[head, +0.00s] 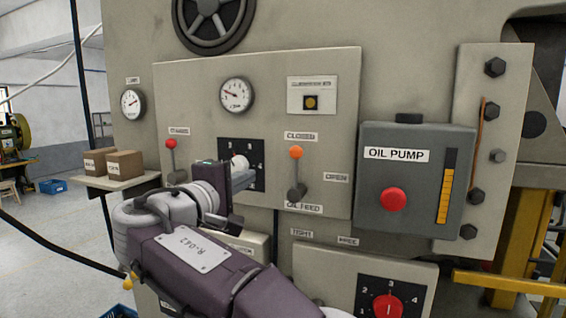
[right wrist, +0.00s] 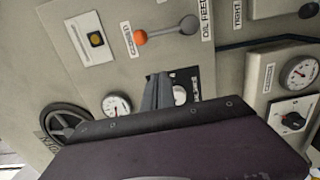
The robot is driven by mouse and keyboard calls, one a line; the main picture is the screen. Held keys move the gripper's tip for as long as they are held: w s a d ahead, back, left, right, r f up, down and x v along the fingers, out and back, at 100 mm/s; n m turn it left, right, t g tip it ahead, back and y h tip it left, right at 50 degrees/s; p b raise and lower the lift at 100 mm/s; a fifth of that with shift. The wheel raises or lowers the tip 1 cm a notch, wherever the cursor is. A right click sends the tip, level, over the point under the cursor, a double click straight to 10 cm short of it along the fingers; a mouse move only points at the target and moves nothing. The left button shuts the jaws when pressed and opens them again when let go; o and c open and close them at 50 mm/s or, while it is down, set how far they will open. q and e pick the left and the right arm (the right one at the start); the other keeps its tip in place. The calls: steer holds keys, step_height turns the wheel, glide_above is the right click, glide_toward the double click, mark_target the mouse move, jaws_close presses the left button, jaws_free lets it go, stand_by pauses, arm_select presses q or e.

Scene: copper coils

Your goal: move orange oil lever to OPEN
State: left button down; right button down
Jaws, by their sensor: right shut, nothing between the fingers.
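The oil feed lever has an orange knob (head: 296,152) on a short grey stalk. It stands upright, its knob just below the CLOSED label; the OPEN label (head: 336,177) is to its lower right and OIL FEED is below its pivot. The knob also shows at the top of the right wrist view (right wrist: 140,37). My right gripper (head: 252,179) is shut and empty, left of the lever and apart from it, in front of the dark dial plate. Its fingers (right wrist: 158,92) also show in the right wrist view. My left gripper is not in view.
A red-knobbed lever (head: 171,144) stands to the left. The grey oil pump box (head: 415,215) with a red button juts out at right. A black handwheel (head: 213,22) is above, and a red rotary knob (head: 388,306) is below. The panel between gripper and lever is clear.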

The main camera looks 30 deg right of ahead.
steer(key=p+x, duration=0.5)
steer(key=x, duration=0.6)
steer(key=s+d+f+m+b, duration=0.2)
steer(key=s+d+m+b, duration=0.1)
steer(key=m+b, duration=0.2)
steer(key=s+d+f+m+b, duration=0.2)
steer(key=m+b, duration=0.4)
steer(key=b, duration=0.3)
steer(key=s+d+f+m+b, duration=0.2)
steer(key=s+d+m+b, duration=0.2)
steer(key=b, duration=0.3)
steer(key=shift+s+m+y+b, duration=0.4)
steer(key=shift+s+m, duration=0.2)
steer(key=shift+m, duration=0.2)
